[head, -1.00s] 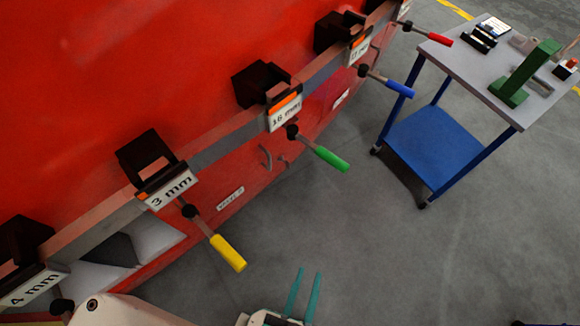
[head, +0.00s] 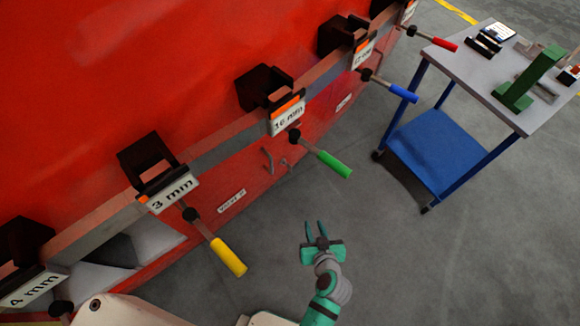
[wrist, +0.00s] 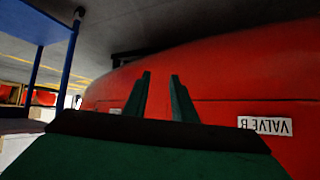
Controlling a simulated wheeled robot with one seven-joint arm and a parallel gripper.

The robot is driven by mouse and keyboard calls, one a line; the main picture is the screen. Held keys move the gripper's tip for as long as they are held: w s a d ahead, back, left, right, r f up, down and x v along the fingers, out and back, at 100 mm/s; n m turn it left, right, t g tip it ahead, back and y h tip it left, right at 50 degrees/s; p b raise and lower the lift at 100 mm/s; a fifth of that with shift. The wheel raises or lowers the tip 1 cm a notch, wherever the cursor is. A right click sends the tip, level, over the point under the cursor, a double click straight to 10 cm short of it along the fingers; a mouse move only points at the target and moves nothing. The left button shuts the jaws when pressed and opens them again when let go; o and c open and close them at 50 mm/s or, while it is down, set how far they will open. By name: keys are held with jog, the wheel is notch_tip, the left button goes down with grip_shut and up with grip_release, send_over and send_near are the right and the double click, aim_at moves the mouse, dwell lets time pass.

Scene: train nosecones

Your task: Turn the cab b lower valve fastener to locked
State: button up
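The red nosecone (head: 150,60) fills the left of the head view and the right of the wrist view (wrist: 220,90). A small white label (head: 231,200) is on its lower panel; in the wrist view the label reads VALVE B (wrist: 265,125), upside down. Small bent metal handles (head: 268,160) sit right of the label in the head view; I cannot tell whether one is the valve fastener or how it is turned. My gripper (head: 316,231) is open and empty, over the floor to the right of the label. Its fingers (wrist: 158,95) point toward the red panel, apart from it.
Clamps with yellow (head: 228,257), green (head: 334,164), blue (head: 403,93) and red (head: 445,44) handles stick out along the nosecone edge. A blue-legged cart (head: 500,100) with tools stands at the upper right. The grey floor (head: 430,260) between is clear.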

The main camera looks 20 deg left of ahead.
jog(key=w+a+r+n+g+y, duration=0.1)
jog(key=w+a+r+n+y, duration=0.25)
jog(key=w, duration=0.35)
jog(key=n+g+y, duration=0.2)
jog(key=n+y, duration=0.1)
jog(key=n, duration=0.1)
send_near(291, 169)
jog(key=x, duration=1)
jog(key=shift+d+f, duration=0.1)
jog(key=shift+f, duration=0.05)
jog(key=shift+w+a+f, duration=0.3)
jog(key=shift+w+a, duration=0.1)
jog(key=shift+w, duration=0.05)
jog(key=shift+d, duration=0.1)
jog(key=shift+s+y, duration=0.1)
jog(key=shift+y, duration=0.15)
grip_shut()
